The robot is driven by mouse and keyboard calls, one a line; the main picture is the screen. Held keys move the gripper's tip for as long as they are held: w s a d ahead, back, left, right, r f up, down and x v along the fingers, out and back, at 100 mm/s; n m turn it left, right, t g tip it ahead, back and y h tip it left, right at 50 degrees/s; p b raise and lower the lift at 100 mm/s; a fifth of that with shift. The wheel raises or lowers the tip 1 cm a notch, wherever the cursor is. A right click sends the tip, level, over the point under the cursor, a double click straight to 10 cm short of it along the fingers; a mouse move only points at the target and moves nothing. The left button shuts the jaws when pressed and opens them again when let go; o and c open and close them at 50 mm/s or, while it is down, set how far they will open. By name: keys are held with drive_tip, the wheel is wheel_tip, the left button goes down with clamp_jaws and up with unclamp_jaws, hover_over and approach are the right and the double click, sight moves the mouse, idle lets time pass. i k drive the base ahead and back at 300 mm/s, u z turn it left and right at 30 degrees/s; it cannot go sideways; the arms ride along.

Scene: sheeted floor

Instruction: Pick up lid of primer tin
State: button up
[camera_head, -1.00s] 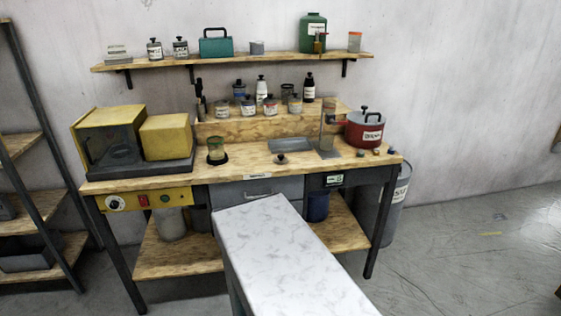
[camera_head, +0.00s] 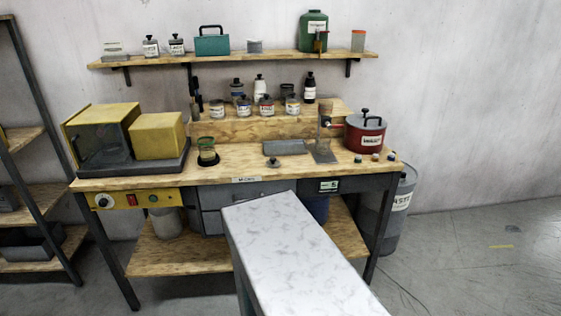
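My gripper is not in view.
The wooden bench (camera_head: 235,170) carries a yellow machine (camera_head: 102,135), a green-rimmed jar (camera_head: 207,143), a grey tray (camera_head: 285,147) and a red lidded pot (camera_head: 364,136). A pale slab-like block (camera_head: 295,255) fills the foreground. Open floor (camera_head: 475,255) lies to the right.

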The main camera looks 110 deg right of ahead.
sight(272, 162)
drive_tip(key=z, duration=0.05)
drive_tip(key=k, duration=2.2)
drive_tip(key=z, duration=0.8)
drive_tip(key=i, duration=1)
drive_tip(key=u, duration=0.05)
